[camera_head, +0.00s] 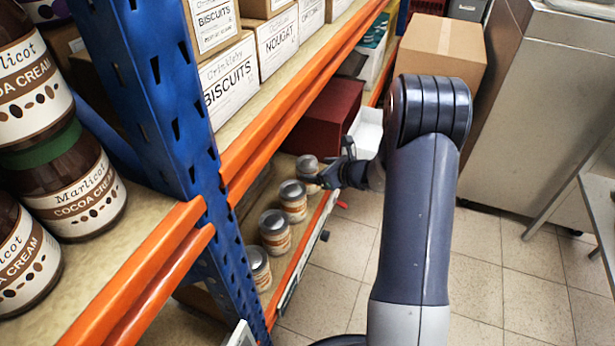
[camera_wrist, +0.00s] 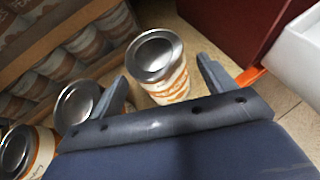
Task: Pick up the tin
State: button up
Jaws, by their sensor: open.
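Several tins with silver lids and cream-and-orange labels stand upright in a row on a low shelf. The farthest tin (camera_head: 308,172) is beside my gripper (camera_head: 335,172) in the head view. In the wrist view that tin (camera_wrist: 160,70) shows beyond and between the two fingertips of my gripper (camera_wrist: 162,85), with clear space on both sides. My gripper is open and empty. A second tin (camera_wrist: 82,103) is just outside the left finger, partly hidden by it. A third tin (camera_wrist: 22,150) shows at the lower left. Whether the fingers reach around the farthest tin's sides cannot be told.
A dark red box (camera_head: 328,118) and a white bin (camera_head: 366,132) stand beyond the tins. An orange shelf beam (camera_head: 262,125) and boxes are above. A blue upright (camera_head: 165,90) is at the left. Open tiled floor (camera_head: 345,245) lies to the right.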

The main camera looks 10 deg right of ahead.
jog(key=b+x, duration=0.1)
jog(key=x, duration=0.3)
jog(key=shift+s+f, duration=0.2)
jog(key=shift+w+a+f, duration=0.2)
jog(key=shift+w+a, duration=0.15)
jog(key=shift+w, duration=0.15)
jog(key=shift+c, duration=0.2)
jog(key=c, duration=1)
